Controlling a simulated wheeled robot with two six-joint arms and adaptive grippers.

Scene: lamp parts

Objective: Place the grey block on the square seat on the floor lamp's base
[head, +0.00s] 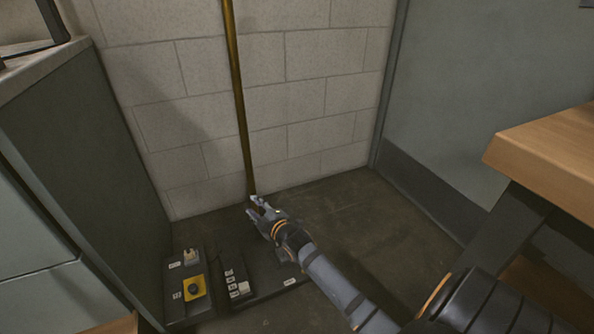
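A brass-coloured pole (238,95) runs down the wall to the floor; its foot is partly hidden behind my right gripper (252,206). The gripper's light-grey fingertips are at the pole's lower end. Whether they touch the pole or hold anything is too small to tell. A dark flat base (268,284) lies on the floor below the gripper, partly covered by my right arm. I cannot make out a square seat or clearly identify the grey block. A small pale piece (191,256) sits on the dark box at the lower left. My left gripper is out of view.
The dark box (176,297) has a yellow plate with a black knob (194,288). A panel with several white switches (237,284) lies beside it. A dark green cabinet (95,150) stands left, a wooden tabletop (550,150) right. Floor (340,205) right of the pole is clear.

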